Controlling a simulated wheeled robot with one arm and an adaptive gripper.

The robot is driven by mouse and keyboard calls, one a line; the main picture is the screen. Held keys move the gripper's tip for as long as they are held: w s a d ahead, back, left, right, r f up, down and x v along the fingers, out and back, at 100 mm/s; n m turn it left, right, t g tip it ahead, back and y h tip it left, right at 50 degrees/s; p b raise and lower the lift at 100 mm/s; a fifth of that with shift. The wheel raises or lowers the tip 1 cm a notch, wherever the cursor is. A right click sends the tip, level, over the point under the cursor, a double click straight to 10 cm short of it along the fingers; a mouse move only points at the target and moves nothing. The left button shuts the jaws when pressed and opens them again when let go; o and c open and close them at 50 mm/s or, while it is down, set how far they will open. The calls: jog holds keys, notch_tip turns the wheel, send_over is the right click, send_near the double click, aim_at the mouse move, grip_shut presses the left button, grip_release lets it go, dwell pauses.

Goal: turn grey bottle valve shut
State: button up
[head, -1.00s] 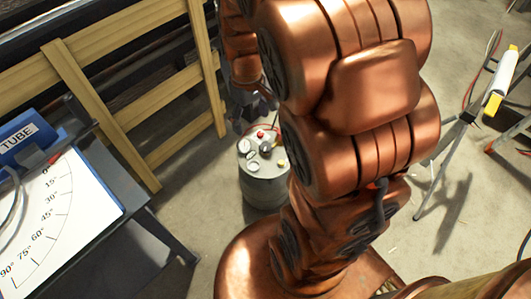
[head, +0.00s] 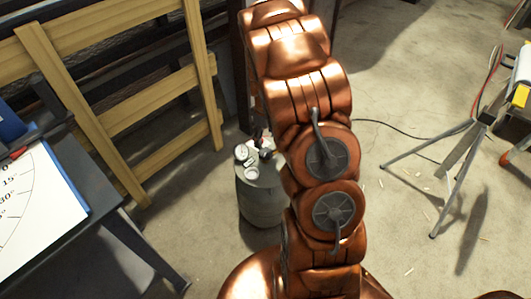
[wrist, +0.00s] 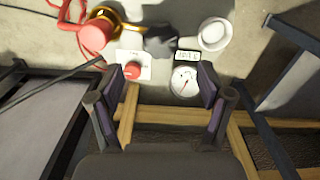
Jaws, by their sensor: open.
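The grey bottle (head: 262,204) stands upright on the floor in the head view, partly hidden by my arm. Small fittings and a round dial gauge (head: 242,152) sit on its top. In the wrist view, a red knob on a white plate (wrist: 133,70) lies near my left finger, and a dial gauge (wrist: 185,81) near my right finger. A larger red knob (wrist: 95,37) sits by a brass fitting (wrist: 106,18) at upper left.
A wooden lath rack (head: 120,100) stands left of the bottle. A dark table with a white angle board (head: 35,205) is at left. A tripod stand (head: 470,140) with a cable is at right.

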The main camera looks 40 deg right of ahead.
aim_at(265, 152)
notch_tip(265, 152, down, 7)
jog(key=shift+s+f+b, duration=0.1)
jog(key=shift+f+b, duration=0.1)
jog(key=shift+b, duration=0.35)
jog(key=c, duration=1.2)
